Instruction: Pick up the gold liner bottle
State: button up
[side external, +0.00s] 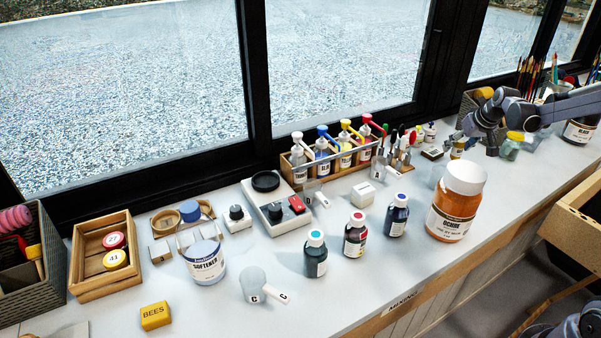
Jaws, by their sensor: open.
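A small gold-yellow bottle (457,148), which looks like the gold liner bottle, stands on the bench at the right, toward the back. My gripper (479,142) reaches in from the right and is open, with its fingers pointing down. It is just to the right of the small bottle. At this size I cannot tell whether a finger touches it. The bottle's label is too small to read.
A green jar with a yellow lid (512,146) stands close to the right of my gripper. A large orange OCHRE jar (455,205) stands in front. A wooden rack of bottles (330,160) is to the left.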

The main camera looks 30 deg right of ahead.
jog(key=shift+c, duration=0.3)
grip_shut()
jog(key=shift+r, duration=0.15)
